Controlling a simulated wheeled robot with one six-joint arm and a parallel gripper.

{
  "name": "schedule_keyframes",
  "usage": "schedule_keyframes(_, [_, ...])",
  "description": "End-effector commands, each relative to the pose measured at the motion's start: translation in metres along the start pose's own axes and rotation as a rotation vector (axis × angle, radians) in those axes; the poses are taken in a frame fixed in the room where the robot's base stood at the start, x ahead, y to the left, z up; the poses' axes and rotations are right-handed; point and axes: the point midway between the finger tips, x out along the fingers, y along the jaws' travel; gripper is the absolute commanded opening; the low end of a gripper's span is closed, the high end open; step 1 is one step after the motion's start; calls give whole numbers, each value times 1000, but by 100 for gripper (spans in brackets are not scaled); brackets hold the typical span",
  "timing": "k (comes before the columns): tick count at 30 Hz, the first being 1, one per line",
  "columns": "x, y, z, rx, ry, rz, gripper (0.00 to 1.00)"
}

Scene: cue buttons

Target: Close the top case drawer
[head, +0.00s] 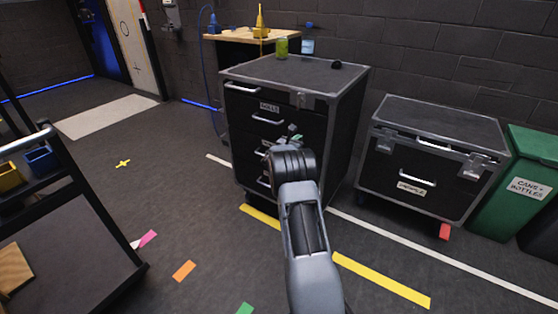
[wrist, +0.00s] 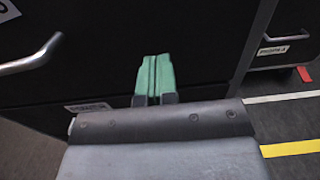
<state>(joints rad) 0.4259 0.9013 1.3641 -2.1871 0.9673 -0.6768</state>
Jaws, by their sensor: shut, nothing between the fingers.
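A tall black case (head: 345,120) with metal edging stands in the middle of the head view. Its front has several drawers with silver handles. My gripper (head: 295,139) is in front of the case's lower right drawers, below the top drawer. In the wrist view, its green fingers (wrist: 153,76) are together and empty before a dark front. A drawer handle (wrist: 30,55) shows to their left.
A lower black case (head: 440,125) stands right of the tall one, with a green bin (head: 525,180) beyond. A green jar (head: 281,47) and a small black object (head: 336,65) sit on the tall case. A cart (head: 75,230) stands left; the floor between is open.

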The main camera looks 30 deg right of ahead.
Motion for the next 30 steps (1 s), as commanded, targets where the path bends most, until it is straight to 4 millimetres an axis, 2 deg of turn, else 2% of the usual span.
schedule_keyframes(3, [-30, 5, 2, -2, 3, 8, 0])
schedule_keyframes(6, [-50, 3, 1, -2, 4, 4, 0])
schedule_keyframes(15, [-92, -1, -1, -1, 4, -4, 0])
schedule_keyframes(21, [-104, -2, -2, -2, 4, -5, 0])
schedule_keyframes(26, [-105, -2, -3, 12, 4, -5, 0])
schedule_keyframes(28, [-105, -5, -8, 64, 31, -26, 0])
schedule_keyframes(30, [-109, -19, -23, 124, 91, -89, 0])
